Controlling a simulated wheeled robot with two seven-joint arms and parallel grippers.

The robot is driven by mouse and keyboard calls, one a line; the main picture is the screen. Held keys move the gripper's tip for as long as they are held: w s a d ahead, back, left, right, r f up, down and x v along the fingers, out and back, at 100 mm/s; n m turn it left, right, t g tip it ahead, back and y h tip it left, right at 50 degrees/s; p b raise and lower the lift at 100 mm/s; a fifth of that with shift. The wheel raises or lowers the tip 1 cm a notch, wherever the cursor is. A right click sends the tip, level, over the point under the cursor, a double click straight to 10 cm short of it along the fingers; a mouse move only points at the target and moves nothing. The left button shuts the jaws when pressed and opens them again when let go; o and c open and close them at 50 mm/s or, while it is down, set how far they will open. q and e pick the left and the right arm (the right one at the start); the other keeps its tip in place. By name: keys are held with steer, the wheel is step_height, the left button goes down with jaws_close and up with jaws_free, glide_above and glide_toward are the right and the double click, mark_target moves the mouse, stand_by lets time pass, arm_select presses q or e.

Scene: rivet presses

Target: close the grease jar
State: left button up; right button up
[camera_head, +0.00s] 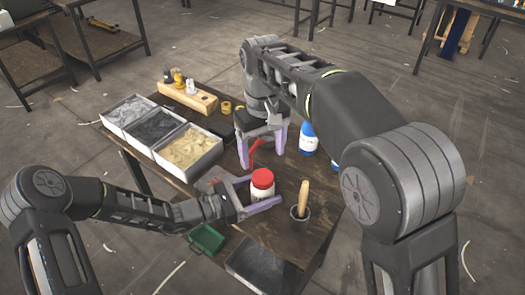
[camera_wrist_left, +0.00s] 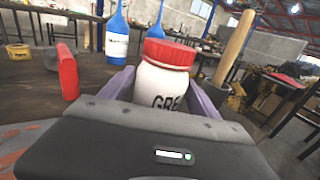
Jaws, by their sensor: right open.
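The grease jar (camera_head: 262,188) is white with a red lid (camera_head: 262,178) on top, and it stands upright near the front of the table. In the left wrist view the jar (camera_wrist_left: 162,88) shows part of its "GRE" lettering, with the lid (camera_wrist_left: 169,53) sitting on its neck; I cannot tell how tightly. My left gripper (camera_head: 256,194) comes in low from the left and is shut on the jar's body, one finger on each side. My right gripper (camera_head: 262,152) points down behind the jar, open, its two fingers wide apart.
A red handle (camera_head: 253,150) stands close to my right fingers. A cup with a wooden-handled tool (camera_head: 301,209) is right of the jar. Blue-and-white bottles (camera_head: 308,140) stand behind.

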mark_target(252, 194)
arm_select(q)
steer(key=shift+o, duration=0.9)
steer(key=shift+a, duration=0.1)
steer(key=b+v, duration=0.1)
steer(key=v, duration=0.6)
steer(key=shift+s+a, duration=0.15)
steer(key=shift+a, duration=0.15)
